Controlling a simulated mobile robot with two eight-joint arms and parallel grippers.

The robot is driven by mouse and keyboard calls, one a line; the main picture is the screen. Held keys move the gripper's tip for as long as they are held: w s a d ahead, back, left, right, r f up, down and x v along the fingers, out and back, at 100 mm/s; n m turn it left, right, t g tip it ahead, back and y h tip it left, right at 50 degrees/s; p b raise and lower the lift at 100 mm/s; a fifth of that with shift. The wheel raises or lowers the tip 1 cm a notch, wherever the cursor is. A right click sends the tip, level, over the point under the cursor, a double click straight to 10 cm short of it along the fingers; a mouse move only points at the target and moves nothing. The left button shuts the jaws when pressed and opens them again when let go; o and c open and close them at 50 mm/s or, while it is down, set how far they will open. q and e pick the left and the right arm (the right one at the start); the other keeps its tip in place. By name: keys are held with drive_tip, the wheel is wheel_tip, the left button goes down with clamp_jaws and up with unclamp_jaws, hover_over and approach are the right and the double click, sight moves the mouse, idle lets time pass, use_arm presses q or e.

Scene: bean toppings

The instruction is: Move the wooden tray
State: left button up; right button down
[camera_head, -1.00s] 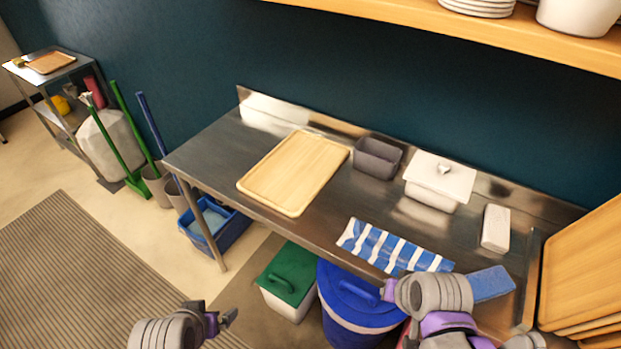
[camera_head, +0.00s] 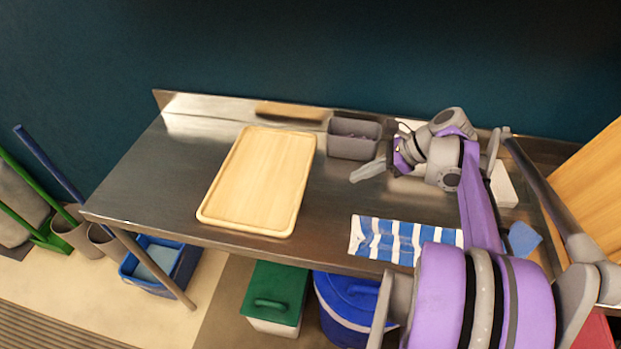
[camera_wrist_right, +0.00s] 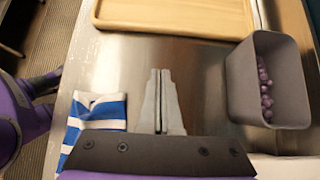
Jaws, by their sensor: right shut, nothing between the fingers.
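The wooden tray (camera_head: 262,180) is a light, rectangular board with a raised rim. It lies flat on the left half of the steel table (camera_head: 150,185). Its near edge also shows at the top of the right wrist view (camera_wrist_right: 175,15). My right gripper (camera_head: 366,173) is over the table to the right of the tray, apart from it. In the right wrist view its fingers (camera_wrist_right: 160,80) are together with nothing between them, pointing toward the tray. My left gripper is not in view.
A grey bin (camera_head: 353,140) with small purple pieces stands right of the tray, close to my right gripper. A blue-and-white striped cloth (camera_head: 400,238) lies at the table's front. A blue sponge (camera_head: 523,238) is at the right. The table left of the tray is clear.

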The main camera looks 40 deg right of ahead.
sight(304, 191)
drive_tip(key=x, duration=0.9)
drive_tip(key=shift+a+f+b, duration=0.2)
drive_tip(key=shift+f+b, duration=0.05)
drive_tip(key=shift+b, duration=0.1)
drive_tip(key=w+a, duration=0.2)
drive_tip(key=shift+w+r, duration=0.1)
drive_tip(key=shift+w, duration=0.2)
drive_tip(key=shift+w+a, duration=0.15)
drive_tip(key=shift+w, duration=0.1)
drive_tip(key=w+a, duration=0.5)
drive_tip(key=w, duration=0.2)
drive_tip(key=w+a, duration=0.6)
drive_tip(key=w, duration=0.1)
drive_tip(key=w+a, duration=0.6)
drive_tip(key=w, duration=0.1)
drive_tip(key=shift+w+a, duration=0.15)
drive_tip(key=shift+w, duration=0.15)
drive_tip(key=shift+s, duration=0.1)
